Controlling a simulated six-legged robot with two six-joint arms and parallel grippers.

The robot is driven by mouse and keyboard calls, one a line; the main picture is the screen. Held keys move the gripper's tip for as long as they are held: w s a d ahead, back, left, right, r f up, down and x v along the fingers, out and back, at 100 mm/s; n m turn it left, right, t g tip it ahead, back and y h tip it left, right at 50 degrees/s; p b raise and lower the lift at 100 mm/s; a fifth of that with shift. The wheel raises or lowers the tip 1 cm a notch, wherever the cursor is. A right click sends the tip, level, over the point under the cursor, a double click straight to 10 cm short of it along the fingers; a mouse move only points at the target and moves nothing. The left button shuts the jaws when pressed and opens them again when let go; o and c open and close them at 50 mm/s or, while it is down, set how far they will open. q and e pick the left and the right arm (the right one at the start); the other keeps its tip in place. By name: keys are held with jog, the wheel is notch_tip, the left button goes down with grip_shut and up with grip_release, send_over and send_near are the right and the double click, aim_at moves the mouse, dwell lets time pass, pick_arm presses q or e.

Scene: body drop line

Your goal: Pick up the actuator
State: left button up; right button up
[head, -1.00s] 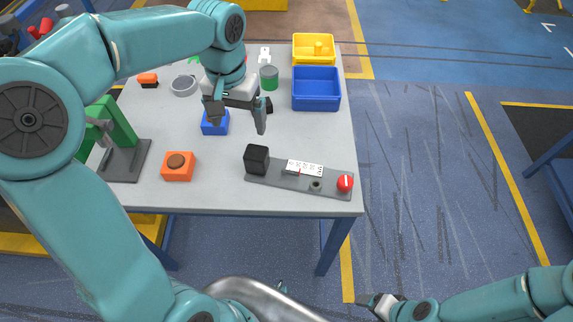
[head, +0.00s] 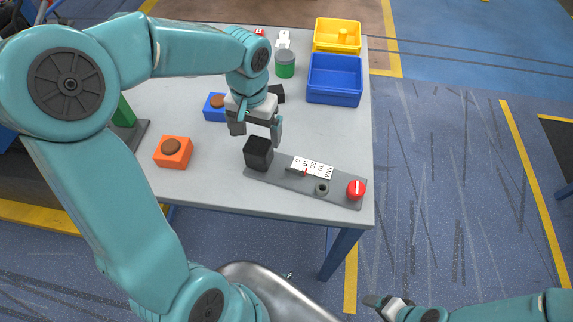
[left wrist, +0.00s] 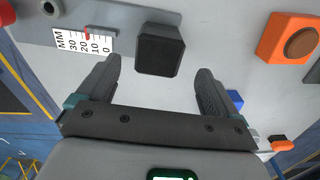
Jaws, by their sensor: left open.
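No part is labelled as the actuator. A black block (head: 258,153) stands at the left end of a grey plate (head: 275,178) that carries a millimetre scale (head: 311,167) and a red knob (head: 356,189). My left gripper (head: 257,131) is open and empty, just behind and above the black block. In the left wrist view the black block (left wrist: 160,50) shows between and beyond the two open fingers (left wrist: 158,75), with space on either side. My right gripper (head: 384,303) is low at the bottom right, beyond the table; its jaws are too small to read.
An orange box with a brown button (head: 173,152) sits at the left, and a blue box (head: 214,107) is partly behind my gripper. A green cylinder (head: 285,65), a blue bin (head: 335,82) and a yellow bin (head: 338,35) stand at the back. The table (head: 335,133) is clear right of the gripper.

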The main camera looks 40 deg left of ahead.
aim_at(257, 144)
pick_arm(q)
jog(key=shift+d+f, duration=0.15)
jog(key=shift+f, duration=0.45)
notch_tip(257, 144, down, 6)
jog(key=shift+s+r, duration=0.1)
jog(key=shift+r, duration=0.05)
jog(key=shift+c, duration=0.9)
jog(key=c, duration=1.5)
jog(key=shift+o, duration=0.2)
jog(key=shift+r, duration=0.15)
